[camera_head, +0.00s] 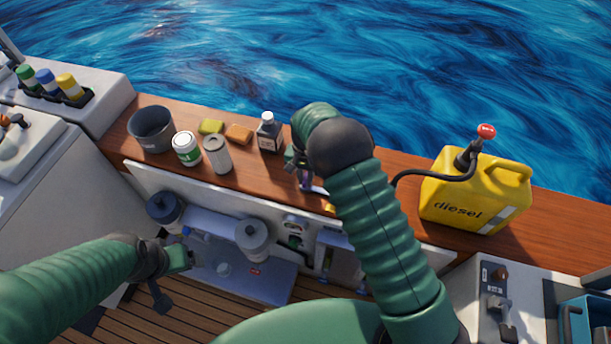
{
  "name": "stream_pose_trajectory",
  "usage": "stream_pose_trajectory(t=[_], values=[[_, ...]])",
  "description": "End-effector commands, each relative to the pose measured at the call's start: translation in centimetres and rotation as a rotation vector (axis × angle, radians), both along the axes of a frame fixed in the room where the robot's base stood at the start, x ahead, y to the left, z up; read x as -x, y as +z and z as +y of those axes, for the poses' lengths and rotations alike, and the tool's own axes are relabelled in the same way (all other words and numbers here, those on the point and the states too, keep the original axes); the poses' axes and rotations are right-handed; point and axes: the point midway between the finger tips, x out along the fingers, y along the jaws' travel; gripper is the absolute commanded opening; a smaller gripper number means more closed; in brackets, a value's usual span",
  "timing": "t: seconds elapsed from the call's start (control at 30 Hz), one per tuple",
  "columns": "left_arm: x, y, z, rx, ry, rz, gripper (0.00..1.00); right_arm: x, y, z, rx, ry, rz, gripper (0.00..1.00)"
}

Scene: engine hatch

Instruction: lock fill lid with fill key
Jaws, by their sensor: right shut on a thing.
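My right gripper (297,160) reaches over the wooden ledge, its fingers partly hidden by my own wrist. It is shut on a small purple piece (304,181), which may be the fill key. A pale flat part shows just below the purple piece, and a small yellow bit (329,208) sits near it at my forearm's edge. I cannot make out the fill lid; my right arm covers part of the ledge there. My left gripper (184,259) is low at the left, over the open hatch; I cannot tell its opening.
A yellow diesel can (470,200) with a hose stands right on the wooden ledge (265,185). A black pot (152,129), green-white can (187,149), grey can (217,154), sponges and a bottle (268,132) stand left. Below is the engine hatch (265,278) with filters.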

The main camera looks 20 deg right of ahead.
Motion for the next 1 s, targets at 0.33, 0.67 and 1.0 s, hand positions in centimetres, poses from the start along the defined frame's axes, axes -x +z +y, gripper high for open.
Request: stream_pose_trajectory(t=[0.33,0.67,1.0], values=[[0.00,0.24,0.00,0.000,0.000,0.000,0.81,-0.22,0.12,0.04,-0.001,-0.044,-0.006,0.00],[0.00,0.23,0.00,0.000,0.000,0.000,0.81,-0.22,0.12,0.04,-0.001,-0.043,-0.006,0.22],[0.00,0.23,0.00,0.000,0.000,0.000,0.81,-0.06,0.06,0.01,-0.001,-0.043,-0.003,0.36]])
